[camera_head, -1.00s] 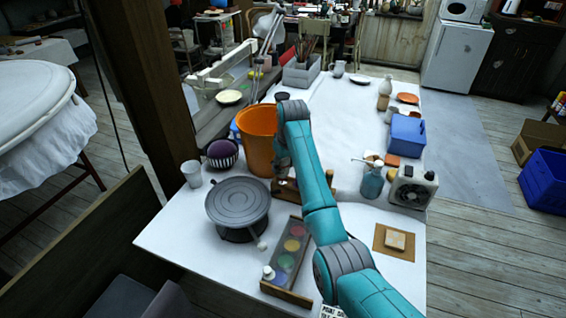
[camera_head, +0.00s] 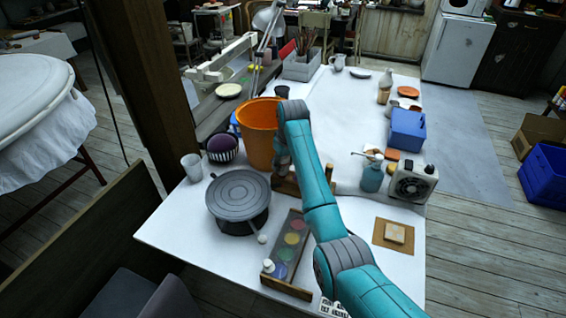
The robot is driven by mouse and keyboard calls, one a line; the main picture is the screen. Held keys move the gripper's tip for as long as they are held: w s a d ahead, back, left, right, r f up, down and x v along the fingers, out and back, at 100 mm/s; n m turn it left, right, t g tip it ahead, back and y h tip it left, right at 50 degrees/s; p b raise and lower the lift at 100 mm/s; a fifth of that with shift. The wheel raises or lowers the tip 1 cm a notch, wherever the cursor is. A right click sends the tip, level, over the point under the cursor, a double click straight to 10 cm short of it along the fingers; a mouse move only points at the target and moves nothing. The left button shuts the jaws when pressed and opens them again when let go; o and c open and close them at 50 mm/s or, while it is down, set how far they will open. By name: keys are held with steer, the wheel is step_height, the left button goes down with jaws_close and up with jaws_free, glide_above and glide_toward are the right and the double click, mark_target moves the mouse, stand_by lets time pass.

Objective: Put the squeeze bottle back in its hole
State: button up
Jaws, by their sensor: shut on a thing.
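My gripper (camera_head: 284,166) points down beside the orange bucket (camera_head: 261,140), at the left of my teal arm. It is small and dark here, and its fingertips are hard to make out. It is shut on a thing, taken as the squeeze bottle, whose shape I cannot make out. A brown wooden holder (camera_head: 288,184) sits on the table just below the gripper, partly covered by my arm. Its holes are not clear. I cannot tell whether the held thing touches the holder.
A grey turntable (camera_head: 238,192) and a paint palette (camera_head: 287,252) stand in front. A striped bowl with a purple ball (camera_head: 222,148) and a cup (camera_head: 191,167) are left.

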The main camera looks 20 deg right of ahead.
steer(key=shift+f, duration=0.4)
steer(key=o, duration=0.8)
steer(key=shift+c, duration=0.2)
steer(key=v, duration=1.2)
